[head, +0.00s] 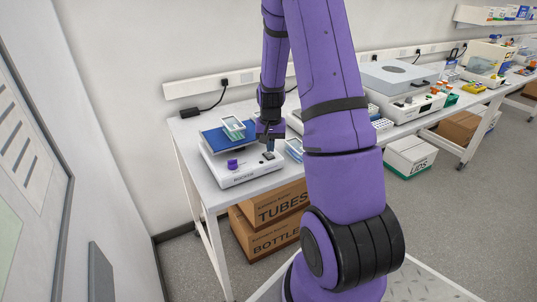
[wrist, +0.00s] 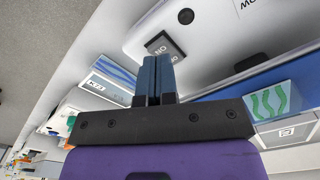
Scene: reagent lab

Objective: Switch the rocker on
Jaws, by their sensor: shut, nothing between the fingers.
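In the head view my gripper (head: 269,147) is above the switch end.
A small tray with green contents (head: 234,128) sits on the platform. A blue-and-white box (head: 294,148) lies right of the rocker. A larger grey-lidded device (head: 398,77) stands farther right on the bench. Cardboard boxes (head: 280,204) are below. A wall is at the left.

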